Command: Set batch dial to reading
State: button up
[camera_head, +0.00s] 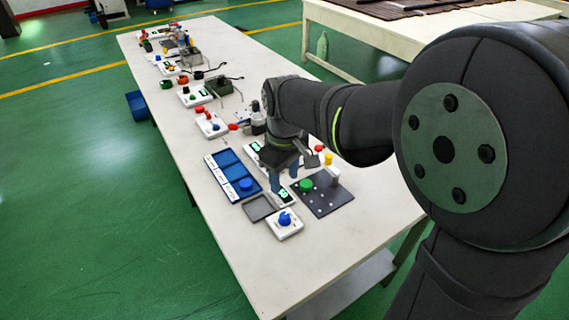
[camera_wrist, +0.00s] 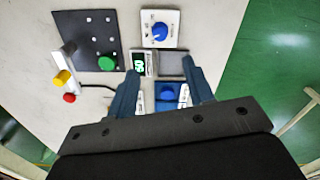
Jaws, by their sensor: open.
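The batch dial is a white square unit (camera_head: 285,232) with a blue knob (camera_head: 285,217), near the front end of the table. The unit (camera_wrist: 148,42) and its knob (camera_wrist: 160,32) also show at the top of the wrist view. The dial's exact setting is too small to tell. A small display (camera_wrist: 139,66) with green digits lies beside the unit; it also shows in the head view (camera_head: 284,195), but I cannot read it surely. My gripper (camera_wrist: 160,72) is open and empty, pointing down above the display and grey plate, apart from the knob. In the head view my gripper (camera_head: 284,180) partly hides the display.
A blue compartment tray (camera_head: 222,156) holding a blue round piece (camera_head: 245,184) stands left of my gripper. A grey square plate (camera_head: 259,209) lies by the dial. A dark board (camera_head: 325,200) with a green round piece (camera_head: 305,185) is at right. Several other units line the table's far part.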

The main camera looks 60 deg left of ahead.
aim_at(284, 215)
notch_tip(284, 215, up, 4)
jog(key=shift+f, duration=0.15)
dwell(0.6)
notch_tip(284, 215, down, 18)
jog(key=shift+r, duration=0.25)
dwell(0.4)
jog(key=shift+r, duration=0.1)
